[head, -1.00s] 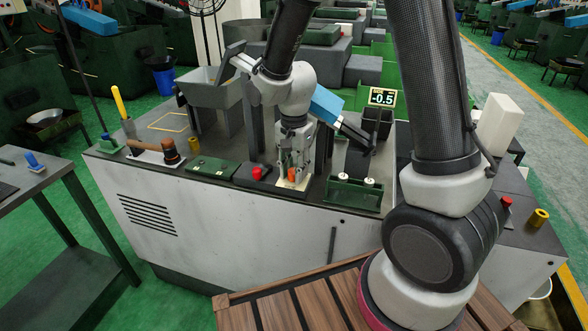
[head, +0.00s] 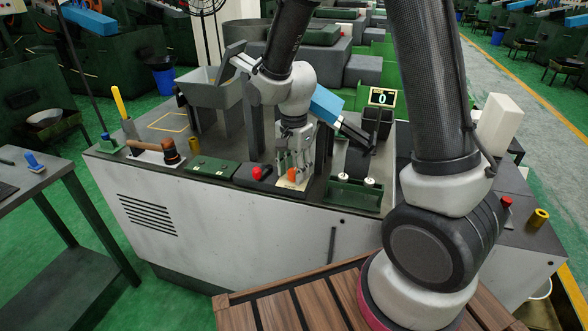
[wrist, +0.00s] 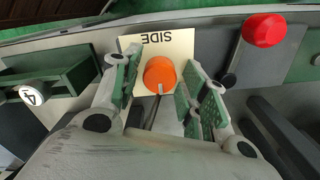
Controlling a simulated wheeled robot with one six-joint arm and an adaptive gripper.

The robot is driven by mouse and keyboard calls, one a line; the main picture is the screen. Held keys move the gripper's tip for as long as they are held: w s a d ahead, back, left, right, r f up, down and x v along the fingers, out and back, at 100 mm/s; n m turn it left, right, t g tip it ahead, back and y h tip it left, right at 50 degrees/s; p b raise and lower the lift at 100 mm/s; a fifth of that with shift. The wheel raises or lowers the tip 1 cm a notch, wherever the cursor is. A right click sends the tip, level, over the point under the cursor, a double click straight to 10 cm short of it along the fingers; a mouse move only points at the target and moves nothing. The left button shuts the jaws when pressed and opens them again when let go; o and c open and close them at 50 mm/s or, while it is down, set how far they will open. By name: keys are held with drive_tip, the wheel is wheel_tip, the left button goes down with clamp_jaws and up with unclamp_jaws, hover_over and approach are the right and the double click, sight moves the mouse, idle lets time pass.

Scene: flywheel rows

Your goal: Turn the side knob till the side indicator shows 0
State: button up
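The orange side knob (wrist: 160,74) sits on a cream plate (wrist: 176,43) marked SIDE, with a pale pointer line on the knob. The knob also shows in the head view (head: 292,174), below my gripper (head: 293,167). In the wrist view my gripper (wrist: 161,68) is open. Its green-padded fingers stand on either side of the knob, with a gap at each side. The side indicator (head: 382,97), a dark display with a yellow frame, reads 0.
A red mushroom button (wrist: 265,30) is close beside the knob plate. A green bracket (head: 354,194) with white numbered knobs stands at the other side. A wooden-handled tool (head: 153,149) and a green box (head: 211,168) lie left on the bench.

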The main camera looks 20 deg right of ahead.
sight(294, 170)
drive_tip(key=shift+r, duration=0.1)
wheel_tip(294, 170, up, 12)
idle(0.6)
idle(0.4)
